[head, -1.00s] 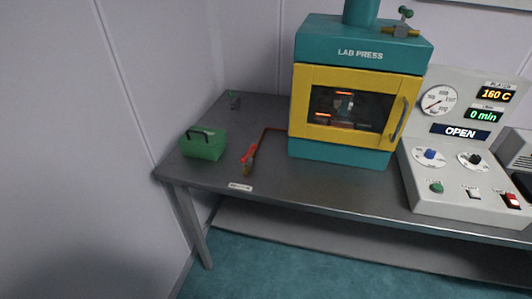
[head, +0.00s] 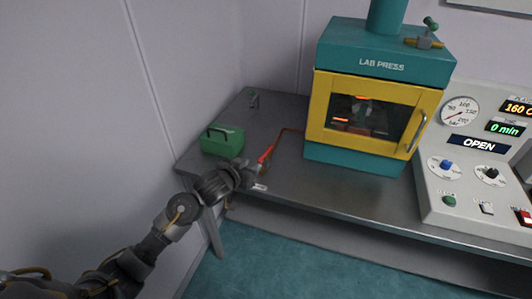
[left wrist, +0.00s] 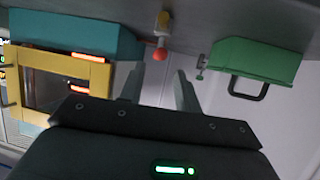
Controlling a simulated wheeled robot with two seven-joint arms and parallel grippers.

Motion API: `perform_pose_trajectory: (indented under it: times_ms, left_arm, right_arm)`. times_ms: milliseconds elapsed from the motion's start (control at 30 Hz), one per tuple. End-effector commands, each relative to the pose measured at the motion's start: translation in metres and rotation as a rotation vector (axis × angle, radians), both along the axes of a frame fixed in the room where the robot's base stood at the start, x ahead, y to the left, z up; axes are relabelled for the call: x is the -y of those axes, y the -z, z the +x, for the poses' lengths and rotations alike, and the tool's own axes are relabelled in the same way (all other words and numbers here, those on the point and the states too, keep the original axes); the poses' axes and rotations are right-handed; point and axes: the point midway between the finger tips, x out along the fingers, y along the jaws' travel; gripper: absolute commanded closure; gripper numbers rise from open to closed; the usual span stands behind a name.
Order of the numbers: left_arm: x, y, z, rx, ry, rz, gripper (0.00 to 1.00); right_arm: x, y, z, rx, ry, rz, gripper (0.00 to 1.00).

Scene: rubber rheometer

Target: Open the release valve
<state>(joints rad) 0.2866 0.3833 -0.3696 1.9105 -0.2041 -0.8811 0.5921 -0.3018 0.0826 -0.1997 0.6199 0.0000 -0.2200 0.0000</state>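A valve with a red lever (head: 266,154) sits on the grey bench, between the green box and the lab press. A thin reddish-brown pipe runs from it toward the press. In the left wrist view, which is upside down, its red end (left wrist: 160,55) and a yellow body show just beyond my fingertips. My left gripper (head: 257,178) is in front of the valve at the bench's front edge, partly covering its lower part. In the left wrist view the gripper (left wrist: 158,80) is open, with nothing between its fingers. My right gripper is out of view.
The green box (head: 222,142) with a dark handle stands left of the valve. The teal and yellow lab press (head: 380,70) stands to the right, with a green-handled brass fitting (head: 425,42) on top. A control panel (head: 460,205) reading OPEN is farther right.

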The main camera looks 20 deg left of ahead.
Motion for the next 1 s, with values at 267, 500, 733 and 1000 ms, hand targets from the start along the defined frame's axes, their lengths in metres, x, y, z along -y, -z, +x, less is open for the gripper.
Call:
perform_pose_trajectory:
  times_ms: [267,500,733,1000]
  left_arm:
    - [0.001,-0.009,0.013,0.023,0.008,-0.010,0.67]
    - [0.008,0.003,0.042,0.022,0.006,-0.011,0.67]
    - [0.016,0.019,0.079,0.022,0.006,-0.009,0.67]
    - [0.022,0.030,0.103,0.024,0.006,-0.008,0.67]
  right_arm:
    - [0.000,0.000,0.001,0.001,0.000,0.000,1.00]
    - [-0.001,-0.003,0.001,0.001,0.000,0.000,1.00]
    - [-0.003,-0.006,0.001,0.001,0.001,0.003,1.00]
    - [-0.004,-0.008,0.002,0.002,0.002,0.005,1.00]
